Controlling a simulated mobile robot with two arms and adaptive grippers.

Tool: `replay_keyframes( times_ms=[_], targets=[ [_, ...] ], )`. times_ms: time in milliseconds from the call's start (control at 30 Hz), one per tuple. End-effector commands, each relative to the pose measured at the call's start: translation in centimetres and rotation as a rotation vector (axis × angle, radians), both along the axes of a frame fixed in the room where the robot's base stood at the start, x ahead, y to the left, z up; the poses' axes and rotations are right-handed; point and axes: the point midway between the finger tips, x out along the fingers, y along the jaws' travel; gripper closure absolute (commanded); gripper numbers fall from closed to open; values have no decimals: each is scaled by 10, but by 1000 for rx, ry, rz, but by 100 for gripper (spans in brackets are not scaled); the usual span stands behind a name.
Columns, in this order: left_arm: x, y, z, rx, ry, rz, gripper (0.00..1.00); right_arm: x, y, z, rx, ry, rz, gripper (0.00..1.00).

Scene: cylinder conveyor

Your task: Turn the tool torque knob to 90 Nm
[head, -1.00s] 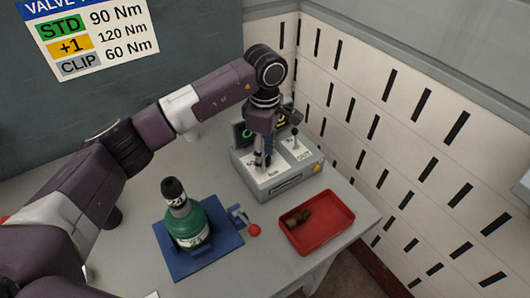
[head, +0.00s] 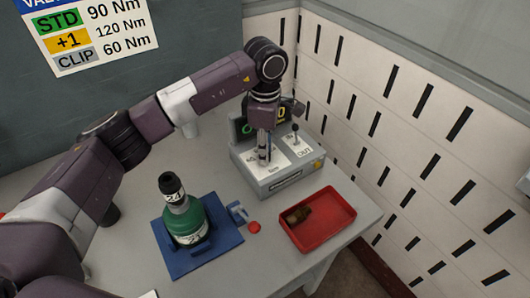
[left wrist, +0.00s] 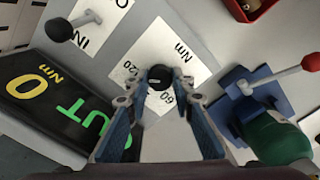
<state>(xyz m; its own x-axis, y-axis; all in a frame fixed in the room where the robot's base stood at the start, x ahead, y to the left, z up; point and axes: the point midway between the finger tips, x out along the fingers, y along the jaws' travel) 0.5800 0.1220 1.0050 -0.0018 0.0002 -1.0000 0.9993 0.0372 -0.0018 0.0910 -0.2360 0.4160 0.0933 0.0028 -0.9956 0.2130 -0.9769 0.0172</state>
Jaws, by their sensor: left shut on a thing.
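The tool box (head: 290,183) is a grey console at the back of the table, with white label plates on top. My left gripper (head: 265,153) points down at its left plate. In the left wrist view, my left gripper (left wrist: 160,88) is shut on the dark torque knob (left wrist: 160,76). The white plate (left wrist: 155,45) under it reads "Nm", "120" and "60"; the 90 mark is not readable. The display (left wrist: 50,100) reads a yellow "0 Nm" and a green "OUT", partly cut off. My right gripper is not in view.
A small lever (head: 295,133) stands on the console's right plate. A green cylinder (head: 185,220) stands on a blue holder (head: 225,243) with a red-knobbed clamp (head: 254,227). A red tray (head: 335,233) holds a brown piece. A wall sign (head: 90,35) reads STD 90 Nm.

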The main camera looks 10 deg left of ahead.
Motion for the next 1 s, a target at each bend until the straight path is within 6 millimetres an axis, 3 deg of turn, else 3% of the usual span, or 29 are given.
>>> replay_keyframes(
  times_ms=[500, 1000],
  targets=[
    [2, 0, -1, -3, -7, 473, 100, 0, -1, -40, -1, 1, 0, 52],
    [2, 0, 1, -2, -5, 812, 100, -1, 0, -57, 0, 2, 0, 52]
  ],
)
